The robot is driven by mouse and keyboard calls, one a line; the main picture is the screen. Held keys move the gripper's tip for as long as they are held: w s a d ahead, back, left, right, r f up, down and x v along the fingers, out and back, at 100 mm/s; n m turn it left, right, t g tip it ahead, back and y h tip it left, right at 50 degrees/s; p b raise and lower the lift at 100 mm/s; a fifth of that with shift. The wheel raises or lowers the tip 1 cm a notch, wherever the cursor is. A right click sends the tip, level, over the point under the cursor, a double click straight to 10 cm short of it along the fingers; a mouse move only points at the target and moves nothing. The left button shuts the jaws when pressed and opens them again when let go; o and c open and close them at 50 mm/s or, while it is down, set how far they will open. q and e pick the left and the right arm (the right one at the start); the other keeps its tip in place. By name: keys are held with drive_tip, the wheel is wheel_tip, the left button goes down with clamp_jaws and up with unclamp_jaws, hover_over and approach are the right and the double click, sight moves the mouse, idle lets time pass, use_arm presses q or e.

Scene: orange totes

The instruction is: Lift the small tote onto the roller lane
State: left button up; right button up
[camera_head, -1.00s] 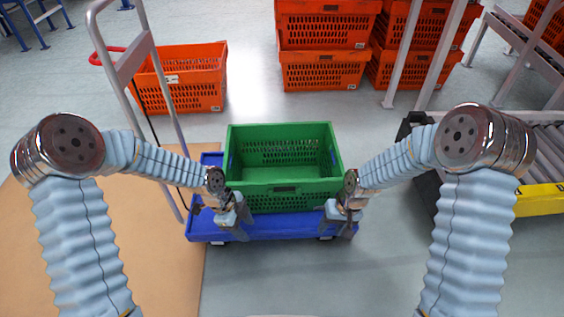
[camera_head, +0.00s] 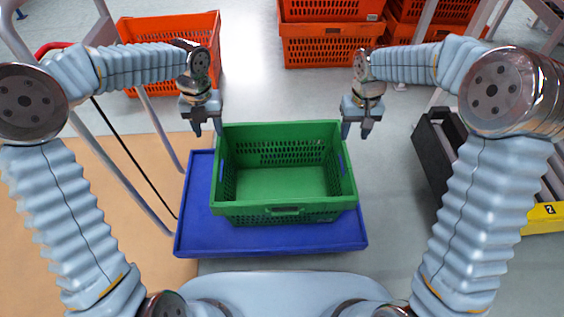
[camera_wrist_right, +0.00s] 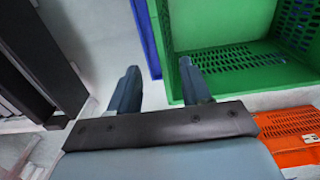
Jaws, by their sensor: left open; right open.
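The small tote is an empty, upright green crate (camera_head: 284,209) on a blue platform cart (camera_head: 270,240) in front of me. My left gripper (camera_head: 207,130) is open by the tote's far left corner. My right gripper (camera_head: 356,130) is open by its far right corner. In the right wrist view the open fingers (camera_wrist_right: 158,72) appear on either side of the tote's rim line (camera_wrist_right: 166,45); I cannot tell how high above it they are. Neither gripper holds anything. The roller lane (camera_head: 548,190), with a yellow edge, is partly visible at the right, behind my right arm.
An orange tote (camera_head: 170,30) stands on the floor at the far left, and stacked orange totes (camera_head: 330,45) stand at the back. The cart's grey handle frame (camera_head: 150,118) rises left of the tote. A black-walled end piece (camera_head: 440,150) borders the lane. Floor between cart and lane is clear.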

sight(218, 157)
idle(0.3)
use_arm(q)
wheel_tip(218, 157, down, 14)
drive_tip(key=shift+r, duration=0.15)
use_arm(e)
wheel_tip(218, 157, down, 14)
drive_tip(key=shift+r, duration=0.15)
use_arm(q)
drive_tip(key=shift+c, duration=0.5)
use_arm(e)
drive_tip(key=shift+c, duration=0.5)
use_arm(q)
clamp_jaws()
use_arm(e)
clamp_jaws()
use_arm(q)
drive_tip(key=shift+d, duration=0.1)
use_arm(e)
drive_tip(key=shift+a, duration=0.15)
